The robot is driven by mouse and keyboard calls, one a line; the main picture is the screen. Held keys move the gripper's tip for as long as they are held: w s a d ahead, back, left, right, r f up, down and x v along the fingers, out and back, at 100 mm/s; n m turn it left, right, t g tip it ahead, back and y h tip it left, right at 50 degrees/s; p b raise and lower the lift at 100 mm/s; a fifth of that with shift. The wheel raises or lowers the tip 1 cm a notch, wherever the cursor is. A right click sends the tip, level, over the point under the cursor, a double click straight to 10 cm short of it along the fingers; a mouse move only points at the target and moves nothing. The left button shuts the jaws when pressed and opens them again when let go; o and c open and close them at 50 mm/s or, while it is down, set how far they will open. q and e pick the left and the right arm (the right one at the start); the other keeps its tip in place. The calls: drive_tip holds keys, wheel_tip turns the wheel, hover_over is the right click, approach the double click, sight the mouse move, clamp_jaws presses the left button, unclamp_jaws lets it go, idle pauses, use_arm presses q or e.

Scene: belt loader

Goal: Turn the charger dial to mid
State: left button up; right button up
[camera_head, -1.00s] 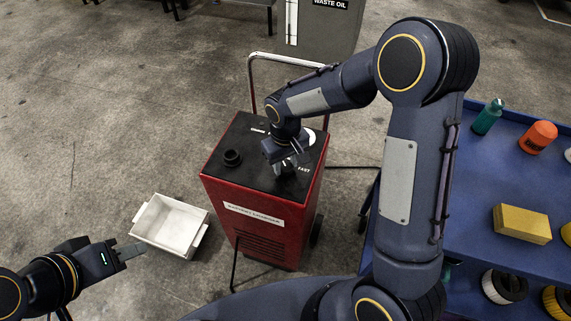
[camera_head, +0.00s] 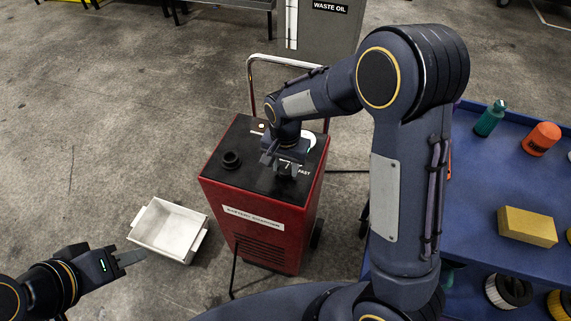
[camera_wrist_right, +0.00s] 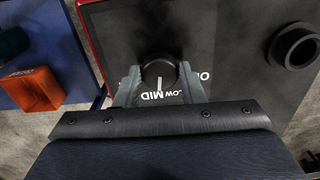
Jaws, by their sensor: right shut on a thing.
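The red battery charger (camera_head: 260,240) stands on the floor with a black top panel. Its round black dial (camera_wrist_right: 158,72) shows in the right wrist view between my two fingers. The dial's white pointer line points down in that view, toward the printed word MID; LOW is beside it, and FAST shows in the head view. My right gripper (camera_head: 285,168) is shut on the dial, one finger on each side; it also shows in the right wrist view (camera_wrist_right: 158,85). My left gripper (camera_head: 132,258) is at lower left, away from the charger; its finger gap is unclear.
A round black fitting (camera_head: 231,159) stands on the charger's top, left of the dial. A white bin (camera_head: 143,243) is on the floor at left. A blue bench (camera_head: 480,215) at right holds a yellow block (camera_head: 527,226), an orange object (camera_head: 540,138) and a green bottle (camera_head: 490,119).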

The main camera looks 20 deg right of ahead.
sight(286, 169)
drive_tip(key=shift+m, duration=0.9)
drive_tip(key=o, duration=1)
wheel_tip(286, 169, up, 8)
drive_tip(key=shift+f+p, duration=0.1)
drive_tip(key=shift+p, duration=0.35)
